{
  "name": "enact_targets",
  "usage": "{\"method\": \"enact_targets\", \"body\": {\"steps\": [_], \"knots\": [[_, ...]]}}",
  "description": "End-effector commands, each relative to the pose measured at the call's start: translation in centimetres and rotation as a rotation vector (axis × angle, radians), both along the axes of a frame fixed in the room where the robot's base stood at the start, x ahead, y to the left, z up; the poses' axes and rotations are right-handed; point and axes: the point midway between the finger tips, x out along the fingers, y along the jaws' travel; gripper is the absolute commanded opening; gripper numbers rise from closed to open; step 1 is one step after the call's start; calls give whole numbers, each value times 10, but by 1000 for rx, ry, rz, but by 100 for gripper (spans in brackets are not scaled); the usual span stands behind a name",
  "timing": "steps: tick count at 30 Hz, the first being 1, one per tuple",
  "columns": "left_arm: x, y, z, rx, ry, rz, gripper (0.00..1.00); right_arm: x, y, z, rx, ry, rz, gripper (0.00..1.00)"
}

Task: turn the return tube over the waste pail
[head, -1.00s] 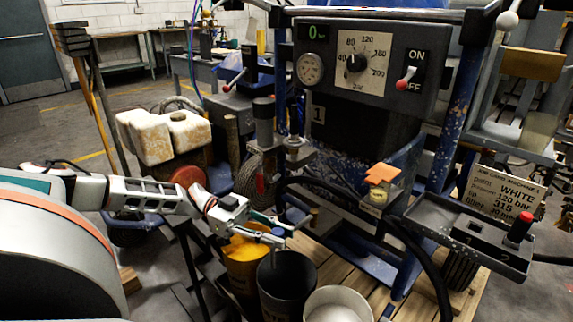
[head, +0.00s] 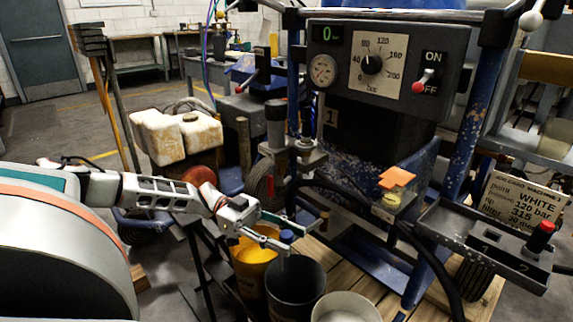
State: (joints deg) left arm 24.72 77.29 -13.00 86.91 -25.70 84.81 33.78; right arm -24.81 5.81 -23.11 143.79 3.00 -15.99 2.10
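My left gripper (head: 299,242) reaches in from the left over the pails. Its two fingers are spread, one on each side of a small blue cap (head: 287,236). This cap seems to top the return tube, whose thin grey length (head: 283,262) hangs over the dark pail. I cannot tell whether either finger touches it. The dark pail (head: 296,309), probably the waste pail, stands below the fingers. A yellow pail (head: 252,272) with yellow paint is to its left, and a white pail (head: 345,308) to its right. My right gripper is not in view.
The striper's control panel (head: 440,112) with gauge, dial and switch stands behind. A black hose (head: 432,262) curves down at the right. A tray (head: 478,236) with a red-topped lever and a sign (head: 520,197) are at the right.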

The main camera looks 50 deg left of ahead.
Motion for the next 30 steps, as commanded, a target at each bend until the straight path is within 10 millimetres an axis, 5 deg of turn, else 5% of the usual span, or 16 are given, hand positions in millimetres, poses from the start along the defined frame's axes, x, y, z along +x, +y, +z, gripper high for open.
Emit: {"method": "enact_targets", "body": {"steps": [15, 30], "knots": [[-25, 63, -1, 1, 2, 2, 38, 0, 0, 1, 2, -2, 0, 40], [-27, 69, 0, 1, 0, 0, 38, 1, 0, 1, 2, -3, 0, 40]]}}
